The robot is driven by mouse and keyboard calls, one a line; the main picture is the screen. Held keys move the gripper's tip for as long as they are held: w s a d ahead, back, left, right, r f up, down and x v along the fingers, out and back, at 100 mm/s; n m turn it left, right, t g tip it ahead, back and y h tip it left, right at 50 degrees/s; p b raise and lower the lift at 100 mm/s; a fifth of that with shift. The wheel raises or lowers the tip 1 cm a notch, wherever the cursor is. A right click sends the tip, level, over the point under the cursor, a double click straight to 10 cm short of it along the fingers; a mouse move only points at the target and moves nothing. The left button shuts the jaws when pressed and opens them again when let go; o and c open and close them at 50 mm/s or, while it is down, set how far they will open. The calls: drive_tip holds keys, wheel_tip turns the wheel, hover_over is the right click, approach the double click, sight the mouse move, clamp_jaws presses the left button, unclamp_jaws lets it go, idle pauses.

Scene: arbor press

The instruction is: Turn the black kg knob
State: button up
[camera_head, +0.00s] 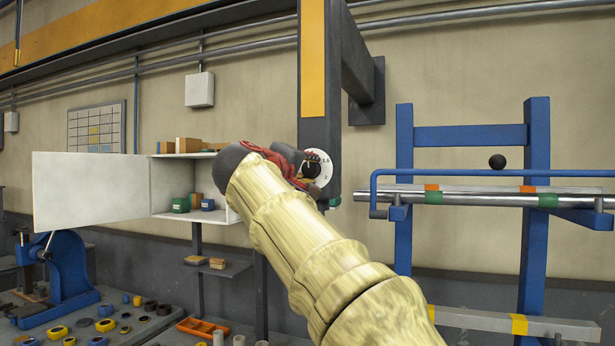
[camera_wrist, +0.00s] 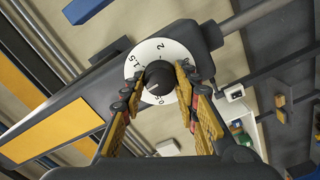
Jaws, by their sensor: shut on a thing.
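The black knob (camera_wrist: 158,77) sits at the centre of a round white dial (camera_wrist: 146,52) with black numbers, among them 0, 1.5 and 2. The knob (camera_head: 312,169) and the dial (camera_head: 325,160) also show in the head view, on a dark grey post. My gripper (camera_wrist: 156,82) has its fingers on either side of the knob, shut on it. In the head view my gripper (camera_head: 303,166) reaches the dial from the left, and hides part of it. A small light mark shows on the knob's lower part, towards the 0, but is hard to read.
A white open cabinet (camera_head: 92,190) with small boxes stands left of the post. A blue rack (camera_head: 403,150) with metal bars is to the right. A blue press (camera_head: 70,270) and small parts are on the lower-left bench.

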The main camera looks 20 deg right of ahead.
drive_tip(key=shift+f+m, duration=0.2)
drive_tip(key=shift+m, duration=0.1)
drive_tip(key=o, duration=1)
drive_tip(key=shift+o, duration=0.8)
drive_tip(key=shift+r, duration=0.15)
drive_tip(key=v, duration=1.2)
